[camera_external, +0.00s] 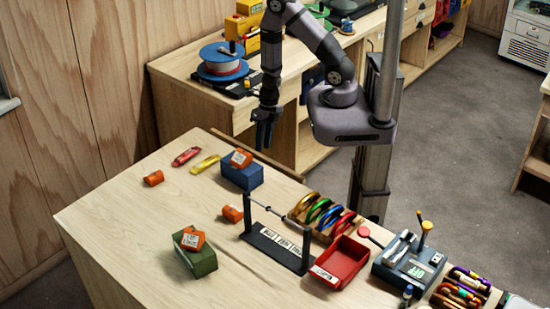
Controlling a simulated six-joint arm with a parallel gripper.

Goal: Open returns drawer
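No drawer is clearly labelled as the returns drawer in this view. A brown wooden strip (285,171) runs along the far edge of the light wooden table (130,215); I cannot tell whether it is a drawer front. My gripper (263,146) points down near this strip, above or just beyond the table's far edge. Whether it touches the strip is unclear. The fingers are dark and small, and I cannot tell whether they are apart. Nothing is visibly held.
Blue (242,175) and green (195,258) boxes with orange pieces on top stand on the table. A black rack (275,245), colored carabiners (322,212), a red bin (342,262) and a grey tool block (408,264) fill its right side. The left front is clear.

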